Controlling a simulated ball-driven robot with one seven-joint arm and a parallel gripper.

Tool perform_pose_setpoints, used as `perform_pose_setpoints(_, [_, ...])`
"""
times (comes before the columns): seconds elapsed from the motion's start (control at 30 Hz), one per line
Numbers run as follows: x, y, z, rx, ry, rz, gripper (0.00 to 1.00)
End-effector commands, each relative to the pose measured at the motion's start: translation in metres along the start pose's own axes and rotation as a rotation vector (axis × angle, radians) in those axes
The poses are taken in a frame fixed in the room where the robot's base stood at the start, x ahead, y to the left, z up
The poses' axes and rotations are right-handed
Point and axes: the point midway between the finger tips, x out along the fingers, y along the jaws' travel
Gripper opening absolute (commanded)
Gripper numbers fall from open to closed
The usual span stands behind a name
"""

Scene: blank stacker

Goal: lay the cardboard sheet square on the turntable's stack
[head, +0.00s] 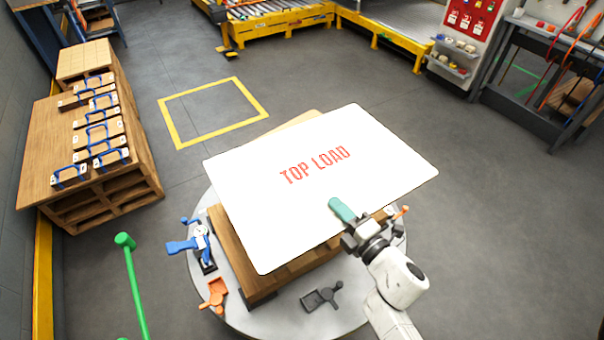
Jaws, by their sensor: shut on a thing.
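The cardboard sheet (290,210) is white with red "TOP LOAD" lettering. It covers most of the wooden stack (226,250) on the round grey turntable (200,258). The sheet is turned relative to the stack: a tan corner (302,118) shows behind its far edge, and the stack's left side and front show below it. I cannot tell whether the sheet rests on the stack or hangs just above it. My gripper (346,216) is shut on the sheet's near right edge, with a teal pad lying on top of the sheet. The lower finger is hidden.
A blue clamp (196,243), an orange clamp (215,294) and a dark clamp (321,296) sit on the turntable's rim. A green-handled bar (133,280) stands at left. A wooden pallet stack (95,150) with blue-handled blocks is further left. The yellow floor square (213,110) is empty.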

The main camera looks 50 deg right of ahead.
Motion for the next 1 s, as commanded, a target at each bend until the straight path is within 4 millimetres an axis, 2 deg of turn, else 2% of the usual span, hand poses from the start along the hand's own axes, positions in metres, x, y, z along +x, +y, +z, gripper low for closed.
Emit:
perform_pose_setpoints(0.37, [0.084, -0.036, 0.014, -0.002, -0.002, 0.003, 0.00])
perform_pose_setpoints(0.4, [0.088, -0.048, 0.014, 0.000, -0.001, 0.001, 0.00])
perform_pose_setpoints(0.5, [0.102, -0.066, 0.016, -0.001, 0.000, 0.002, 0.00])
perform_pose_setpoints(0.7, [0.120, -0.086, 0.017, -0.001, 0.001, 0.003, 0.00])
perform_pose_setpoints(0.87, [0.127, -0.096, 0.018, -0.001, 0.000, 0.002, 0.00])
perform_pose_setpoints(1.0, [0.128, -0.116, 0.018, 0.000, 0.001, 0.001, 0.00])
